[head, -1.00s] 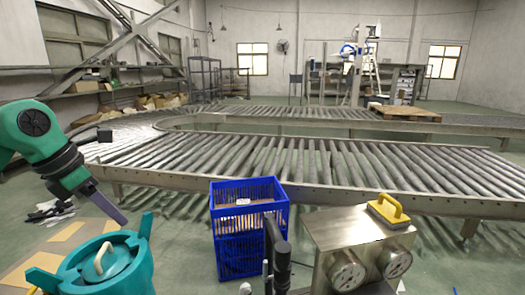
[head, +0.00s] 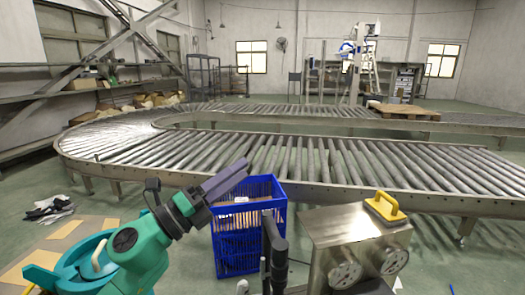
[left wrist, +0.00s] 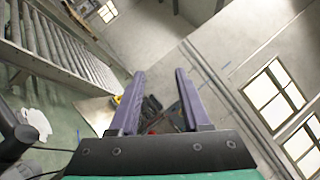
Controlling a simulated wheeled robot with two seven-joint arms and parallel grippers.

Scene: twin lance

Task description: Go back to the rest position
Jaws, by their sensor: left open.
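My left gripper (head: 236,171) is raised in the head view, pointing up and right in front of the blue crate's upper left corner. In the left wrist view its two purple fingers (left wrist: 159,74) stand well apart with nothing between them. The green forearm crosses the teal container (head: 72,268) at the bottom left and hides part of it. The container has a lid with a pale handle. I do not make out my right gripper in either view.
The blue crate (head: 236,243) stands on the floor before the roller conveyor (head: 330,160). A steel box (head: 352,236) with two round dials carries a yellow handled block (head: 385,206). A black post (head: 275,255) stands between crate and box. Cardboard (head: 80,232) lies at left.

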